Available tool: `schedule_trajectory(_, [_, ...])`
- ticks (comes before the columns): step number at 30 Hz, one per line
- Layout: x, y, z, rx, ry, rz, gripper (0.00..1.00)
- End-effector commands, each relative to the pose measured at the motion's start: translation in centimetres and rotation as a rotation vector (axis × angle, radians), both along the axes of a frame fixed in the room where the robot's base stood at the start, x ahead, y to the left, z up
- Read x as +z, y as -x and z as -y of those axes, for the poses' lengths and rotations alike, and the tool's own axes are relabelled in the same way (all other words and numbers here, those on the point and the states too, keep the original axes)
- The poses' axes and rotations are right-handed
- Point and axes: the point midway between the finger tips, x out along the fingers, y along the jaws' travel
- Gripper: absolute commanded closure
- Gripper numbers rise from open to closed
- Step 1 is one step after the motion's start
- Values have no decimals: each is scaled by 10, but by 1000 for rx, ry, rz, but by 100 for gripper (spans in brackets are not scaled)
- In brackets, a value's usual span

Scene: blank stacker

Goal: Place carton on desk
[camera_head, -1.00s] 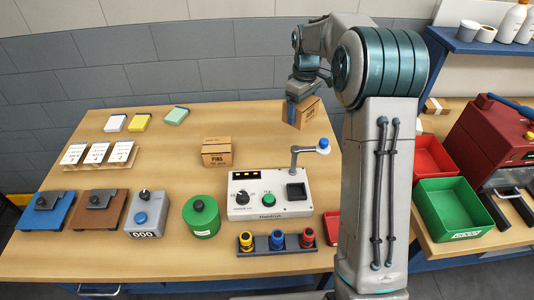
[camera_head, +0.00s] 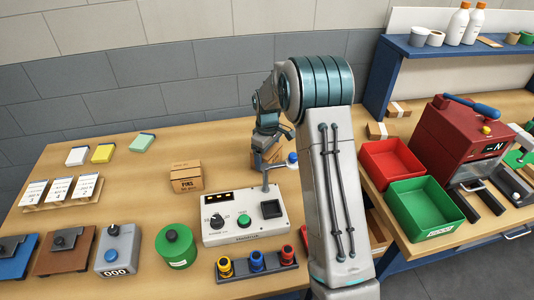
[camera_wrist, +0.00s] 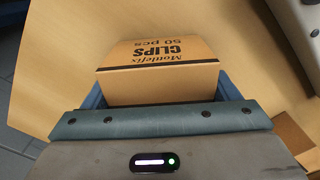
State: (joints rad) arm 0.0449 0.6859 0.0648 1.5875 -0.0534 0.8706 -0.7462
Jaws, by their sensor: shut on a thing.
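A brown carton marked "CLIPS 50 pcs" (camera_wrist: 160,68) is between the blue fingers of my gripper (camera_wrist: 162,92) in the wrist view. My gripper (camera_head: 268,143) is shut on it. In the head view the carton (camera_head: 268,156) is partly hidden by my gripper, over the right part of the wooden desk (camera_head: 130,190). I cannot tell whether its underside touches the desk. A second carton, marked "PINS" (camera_head: 186,179), stands upright on the desk to the left.
Red (camera_head: 392,162) and green (camera_head: 425,207) bins stand on the right bench. Desk behind the PINS carton is clear.

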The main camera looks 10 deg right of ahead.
Motion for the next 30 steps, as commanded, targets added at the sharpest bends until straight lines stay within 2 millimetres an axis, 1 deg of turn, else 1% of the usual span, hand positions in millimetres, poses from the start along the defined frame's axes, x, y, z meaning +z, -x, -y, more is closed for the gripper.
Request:
schedule_trajectory(5, [1, -1, 0, 0, 0, 3, 50])
schedule_trajectory(9, [-3, -1, 0, 0, 1, 2, 50])
schedule_trajectory(10, [-3, 0, 0, 0, 0, 1, 13])
schedule_trajectory(11, [-2, 0, 0, 0, 0, 1, 4])
schedule_trajectory(12, [-2, 0, 0, 0, 0, 1, 0])
schedule_trajectory(18, [-2, 0, 0, 0, 0, 1, 0])
schedule_trajectory(22, [5, -1, 0, 0, 0, 3, 0])
schedule_trajectory(26, [25, -1, 0, -1, 0, 6, 0])
schedule_trajectory(30, [57, -2, 0, -1, 0, 7, 0])
